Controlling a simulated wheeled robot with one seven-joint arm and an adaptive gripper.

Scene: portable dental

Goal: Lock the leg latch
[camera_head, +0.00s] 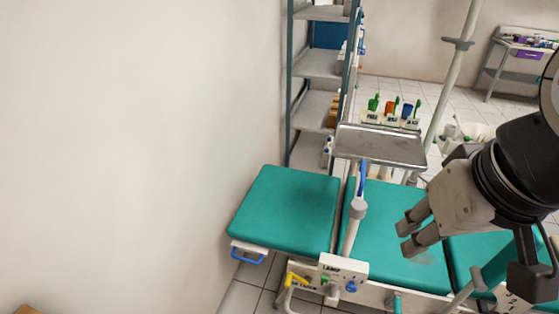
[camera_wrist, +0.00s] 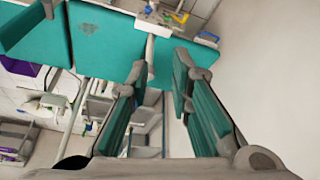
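A yellow lever (camera_head: 296,279) sits at the front side of the teal dental chair, left of a white panel (camera_head: 343,267) marked LAMP. Small lettering beside the lever is hard to read. The lever also shows at the top of the wrist view (camera_wrist: 180,17). A blue handle (camera_head: 248,257) is under the end of the leftmost cushion (camera_head: 287,207). I cannot tell for sure which part is the leg latch. My gripper (camera_head: 407,234) is above the middle cushion, right of the lever and apart from it. Its fingers are apart and empty in the wrist view (camera_wrist: 160,68).
A lamp post (camera_head: 354,225) rises from the panel between lever and gripper. A metal tray (camera_head: 380,146) stands behind the chair. A shelf rack (camera_head: 318,65) stands against the wall (camera_head: 130,130). There is free air above the leftmost cushion.

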